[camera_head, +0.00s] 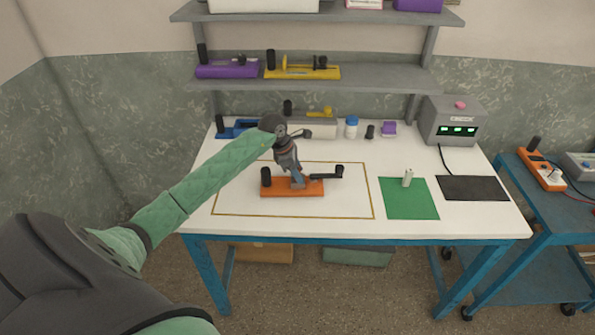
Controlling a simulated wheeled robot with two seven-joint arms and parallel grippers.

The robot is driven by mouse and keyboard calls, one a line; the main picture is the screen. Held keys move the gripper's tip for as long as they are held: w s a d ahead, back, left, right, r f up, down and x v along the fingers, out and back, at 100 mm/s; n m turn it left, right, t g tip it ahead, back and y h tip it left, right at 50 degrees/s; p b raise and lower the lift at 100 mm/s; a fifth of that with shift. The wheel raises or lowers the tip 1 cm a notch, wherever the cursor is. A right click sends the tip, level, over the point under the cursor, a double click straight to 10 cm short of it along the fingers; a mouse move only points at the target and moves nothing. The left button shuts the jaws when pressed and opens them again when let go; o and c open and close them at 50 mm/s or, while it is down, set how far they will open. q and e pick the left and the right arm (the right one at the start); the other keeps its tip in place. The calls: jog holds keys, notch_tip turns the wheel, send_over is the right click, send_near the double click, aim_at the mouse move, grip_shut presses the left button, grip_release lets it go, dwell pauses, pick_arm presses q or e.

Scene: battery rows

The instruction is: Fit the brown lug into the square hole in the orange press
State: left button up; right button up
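The orange press (313,189) lies in the yellow outlined area of the white table, with a black upright cylinder at its left end and a dark lever arm at its right. My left gripper (298,182) points down at the middle of the press, its tips at or just above the orange base. It covers that part, so the square hole is hidden. I cannot make out the brown lug, and I cannot tell whether the fingers are open or shut. My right gripper is not in view.
A pale upright block (407,178) stands on a green mat (409,204). Right of it are a black mat (473,188) and a grey box with green lights (452,121). Several small items line the table's back under the shelf (370,80). The front strip of table is clear.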

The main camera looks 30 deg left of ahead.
pick_arm(q)
jog(key=shift+r, duration=0.2)
jog(key=shift+a+r, duration=0.15)
jog(key=shift+r, duration=0.1)
jog(key=shift+s+a+r+b, duration=0.15)
jog(key=shift+r+b, duration=0.2)
jog(key=shift+r, duration=0.1)
jog(key=b+v, duration=0.3)
jog(key=v, duration=0.7)
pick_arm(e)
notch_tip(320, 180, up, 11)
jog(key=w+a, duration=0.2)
pick_arm(q)
jog(key=shift+r, duration=0.15)
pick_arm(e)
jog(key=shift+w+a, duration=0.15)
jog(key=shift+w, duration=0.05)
pick_arm(q)
jog(key=shift+s, duration=0.1)
